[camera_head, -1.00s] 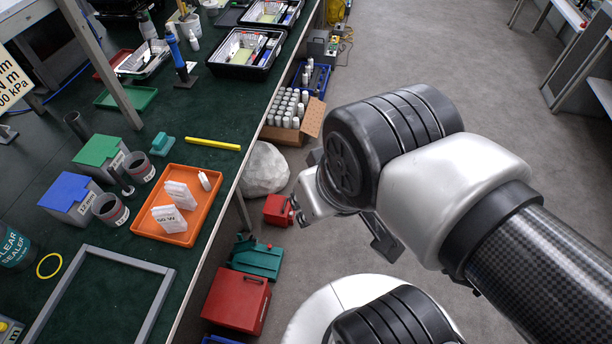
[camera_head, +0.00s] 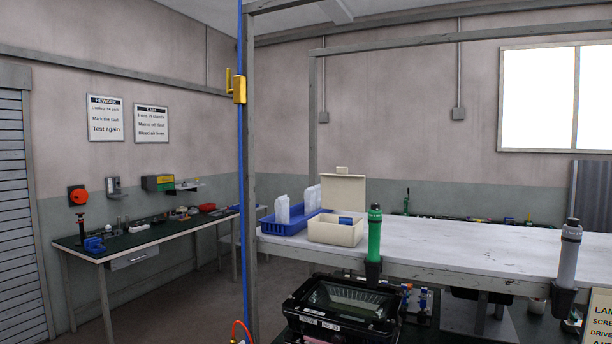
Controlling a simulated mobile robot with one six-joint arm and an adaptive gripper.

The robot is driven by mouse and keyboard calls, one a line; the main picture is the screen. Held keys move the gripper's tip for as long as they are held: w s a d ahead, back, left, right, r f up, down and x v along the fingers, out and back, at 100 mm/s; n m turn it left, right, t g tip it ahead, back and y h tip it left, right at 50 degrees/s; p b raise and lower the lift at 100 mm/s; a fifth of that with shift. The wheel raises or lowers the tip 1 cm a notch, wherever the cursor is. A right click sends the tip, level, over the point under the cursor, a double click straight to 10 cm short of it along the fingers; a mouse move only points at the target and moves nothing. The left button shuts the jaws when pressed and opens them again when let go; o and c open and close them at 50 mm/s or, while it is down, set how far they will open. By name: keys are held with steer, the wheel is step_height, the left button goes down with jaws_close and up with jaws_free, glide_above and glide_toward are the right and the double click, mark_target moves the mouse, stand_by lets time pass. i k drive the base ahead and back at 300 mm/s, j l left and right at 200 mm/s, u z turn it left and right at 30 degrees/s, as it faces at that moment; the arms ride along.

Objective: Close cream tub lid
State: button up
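The cream tub (camera_head: 336,231) stands on the white upper shelf, near its left end. Its lid (camera_head: 343,196) is open and stands upright at the back of the tub, with a small tab on its top edge. A blue item (camera_head: 346,220) shows at the tub's rim or just inside it; I cannot tell which. My gripper is not in view.
A blue tray (camera_head: 285,221) with white packets stands left of the tub. A green torch-like tool (camera_head: 374,240) hangs at the shelf's front edge, right of the tub. A grey post (camera_head: 249,150) and blue pole rise at the left. The shelf (camera_head: 480,250) is clear to the right.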

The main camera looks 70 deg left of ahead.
mark_target(340, 190)
steer(key=u, duration=2.3)
steer(key=i+j+u, duration=0.2)
steer(key=j, duration=0.15)
steer(key=j+u, duration=0.15)
steer(key=j, duration=0.25)
steer(key=i+j+u, duration=0.2)
steer(key=j, duration=0.15)
steer(key=i+j+u, duration=0.35)
steer(key=i+j, duration=0.4)
steer(key=i+j+u, duration=0.2)
steer(key=i+j, duration=0.25)
steer(key=i+j+u, duration=0.15)
steer(key=i+j, duration=0.25)
steer(key=i, duration=0.3)
steer(key=i+l+z, duration=0.35)
steer(key=z, duration=0.15)
steer(key=i+l+z, duration=0.1)
steer(key=i+z, duration=0.9)
steer(key=i+j+z, duration=0.35)
steer(key=i+z, duration=0.15)
steer(key=i, duration=0.05)
